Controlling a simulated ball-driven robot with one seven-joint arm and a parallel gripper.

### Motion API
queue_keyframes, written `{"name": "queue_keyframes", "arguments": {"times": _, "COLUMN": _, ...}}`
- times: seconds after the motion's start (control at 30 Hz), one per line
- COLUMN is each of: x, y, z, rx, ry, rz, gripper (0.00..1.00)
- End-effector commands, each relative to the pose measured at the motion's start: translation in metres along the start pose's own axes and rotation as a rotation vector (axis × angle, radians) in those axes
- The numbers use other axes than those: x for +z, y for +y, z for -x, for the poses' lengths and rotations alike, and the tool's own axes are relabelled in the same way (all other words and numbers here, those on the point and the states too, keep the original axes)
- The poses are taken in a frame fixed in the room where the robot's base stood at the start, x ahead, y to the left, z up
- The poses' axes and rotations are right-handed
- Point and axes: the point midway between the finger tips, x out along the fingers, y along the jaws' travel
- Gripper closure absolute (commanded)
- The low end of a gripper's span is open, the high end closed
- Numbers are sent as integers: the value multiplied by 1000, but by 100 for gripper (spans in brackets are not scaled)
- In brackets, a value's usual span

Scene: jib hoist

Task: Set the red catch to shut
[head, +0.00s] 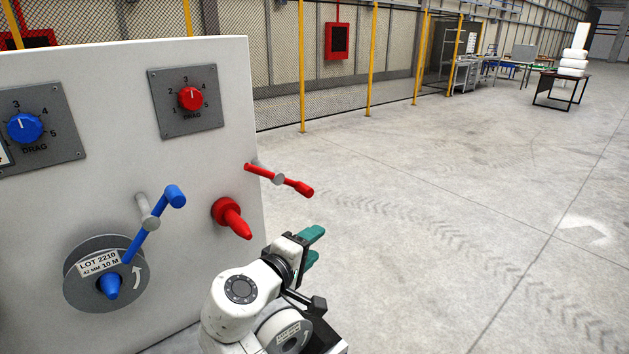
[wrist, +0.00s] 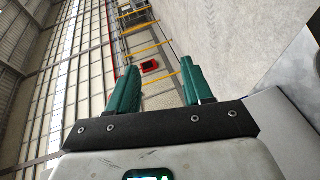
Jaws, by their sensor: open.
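The red catch (head: 298,185) is a thin red bar on a grey pivot at the right edge of the white panel (head: 200,120). It slants slightly down to the right, with a thicker knob at its right end, and lies above and right of the red spindle (head: 232,217), not across it. The red spindle is bare. My gripper (head: 315,247) is below the catch's knob, apart from it, with its teal fingers pointing right. In the wrist view my gripper (wrist: 160,88) is open, with nothing between the fingers. The catch is not in the wrist view.
A blue catch (head: 170,200) crosses in front of a grey spool (head: 78,278) on the panel's left. A red dial (head: 190,98) and a blue dial (head: 25,128) are above. Open concrete floor (head: 450,220) lies right of the panel.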

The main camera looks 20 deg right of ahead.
Motion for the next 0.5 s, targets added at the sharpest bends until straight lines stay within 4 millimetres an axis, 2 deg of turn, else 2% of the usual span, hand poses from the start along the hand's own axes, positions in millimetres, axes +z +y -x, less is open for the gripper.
{"name": "queue_keyframes", "arguments": {"times": 0.03, "x": -22, "y": 23, "z": 13, "rx": 50, "ry": 19, "rz": 20, "gripper": 50}}
{"name": "queue_keyframes", "arguments": {"times": 0.1, "x": -41, "y": 43, "z": 25, "rx": 109, "ry": 35, "rz": 48, "gripper": 50}}
{"name": "queue_keyframes", "arguments": {"times": 0.23, "x": -60, "y": 63, "z": 39, "rx": 168, "ry": 50, "rz": 75, "gripper": 50}}
{"name": "queue_keyframes", "arguments": {"times": 0.37, "x": -63, "y": 68, "z": 34, "rx": 179, "ry": 50, "rz": 80, "gripper": 50}}
{"name": "queue_keyframes", "arguments": {"times": 0.5, "x": -63, "y": 73, "z": 14, "rx": 178, "ry": 48, "rz": 79, "gripper": 50}}
